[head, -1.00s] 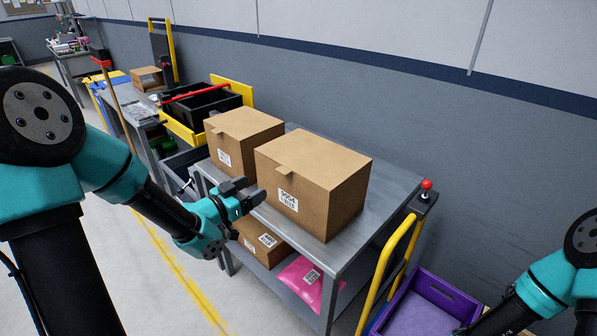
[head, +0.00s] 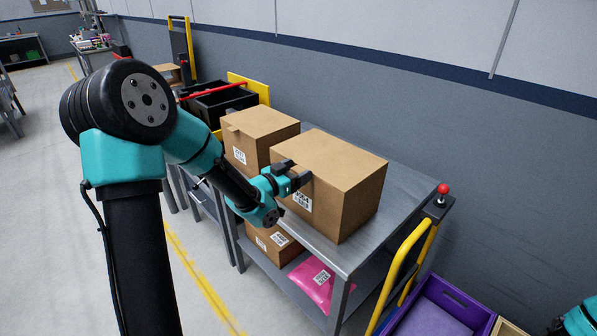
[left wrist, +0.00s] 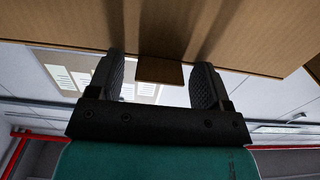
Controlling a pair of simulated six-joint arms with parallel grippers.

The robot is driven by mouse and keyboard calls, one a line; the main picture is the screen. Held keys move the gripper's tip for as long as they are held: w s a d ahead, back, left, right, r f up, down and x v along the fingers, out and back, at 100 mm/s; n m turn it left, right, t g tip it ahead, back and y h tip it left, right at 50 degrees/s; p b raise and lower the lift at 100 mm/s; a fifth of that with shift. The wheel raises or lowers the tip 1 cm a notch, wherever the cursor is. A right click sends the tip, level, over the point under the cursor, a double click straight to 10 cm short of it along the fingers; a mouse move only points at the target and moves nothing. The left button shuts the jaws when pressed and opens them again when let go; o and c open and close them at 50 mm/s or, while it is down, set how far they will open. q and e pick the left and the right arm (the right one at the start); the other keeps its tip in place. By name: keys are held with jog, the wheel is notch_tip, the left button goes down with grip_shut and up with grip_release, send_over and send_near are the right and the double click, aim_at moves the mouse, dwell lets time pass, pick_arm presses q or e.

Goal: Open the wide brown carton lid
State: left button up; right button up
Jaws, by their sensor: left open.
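The wide brown carton (head: 343,185) sits closed on the cart's top shelf, its lid flat and a white label on its front. My left gripper (head: 297,174) is at the carton's front, near the lid's front edge, and covers the lid tab in the head view. In the left wrist view the small brown tab (left wrist: 160,71) sticks out from the carton between the two dark fingers. The fingers are apart, with gaps on both sides of the tab. My right gripper is out of view.
The grey cart (head: 405,185) also holds a smaller closed carton (head: 262,125) on the left. A labelled carton (head: 272,243) and a pink package (head: 318,283) lie on its lower shelf. A yellow handle (head: 398,275) and purple crate (head: 440,308) are at the right.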

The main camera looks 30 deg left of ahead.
pick_arm(q)
jog(key=c, duration=1.3)
jog(key=shift+r, duration=0.2)
